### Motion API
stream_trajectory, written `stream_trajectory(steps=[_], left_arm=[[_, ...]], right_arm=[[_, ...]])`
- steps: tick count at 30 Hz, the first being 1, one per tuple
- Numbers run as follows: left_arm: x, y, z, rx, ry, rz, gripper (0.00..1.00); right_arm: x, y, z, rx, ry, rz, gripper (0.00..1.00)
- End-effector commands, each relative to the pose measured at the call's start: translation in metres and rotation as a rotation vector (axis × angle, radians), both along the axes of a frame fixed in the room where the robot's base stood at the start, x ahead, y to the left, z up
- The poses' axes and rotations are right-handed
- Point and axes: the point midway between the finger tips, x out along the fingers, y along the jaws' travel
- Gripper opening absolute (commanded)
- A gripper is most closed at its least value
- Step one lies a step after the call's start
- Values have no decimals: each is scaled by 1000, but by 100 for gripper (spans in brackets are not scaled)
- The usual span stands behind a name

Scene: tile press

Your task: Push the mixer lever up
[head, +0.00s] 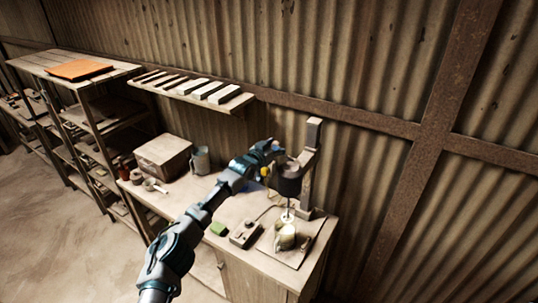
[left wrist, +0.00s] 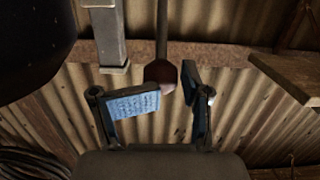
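The mixer has an upright post (head: 309,160) and a dark cylindrical head (head: 290,182) above a pale cup (head: 286,237) on a base plate. In the left wrist view, a thin rod ends in a dark reddish-brown knob (left wrist: 161,72), which looks like the mixer lever. My left gripper (head: 277,150) is beside the top of the mixer head. In the left wrist view its two fingers (left wrist: 174,92) are apart, with the knob at the gap between their tips. I cannot tell whether they touch it. The lever is not clear in the head view. My right gripper is not in view.
The workbench (head: 210,205) holds a box (head: 163,156), a metal jug (head: 200,160), a green block (head: 219,229) and a small grey device (head: 245,234). A wall shelf (head: 236,102) with several tiles hangs above. A corrugated wall stands close behind the mixer.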

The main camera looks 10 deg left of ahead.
Motion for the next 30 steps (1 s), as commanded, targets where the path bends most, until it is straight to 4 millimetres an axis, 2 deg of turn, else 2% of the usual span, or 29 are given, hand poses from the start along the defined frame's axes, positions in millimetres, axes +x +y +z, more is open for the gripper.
stream_trajectory(steps=[18,23,30], left_arm=[[-88,20,5,7,6,-5,44],[-97,23,6,7,8,-4,44],[-99,24,6,7,8,-4,44]], right_arm=[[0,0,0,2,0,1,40],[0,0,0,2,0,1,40],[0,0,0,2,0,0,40]])
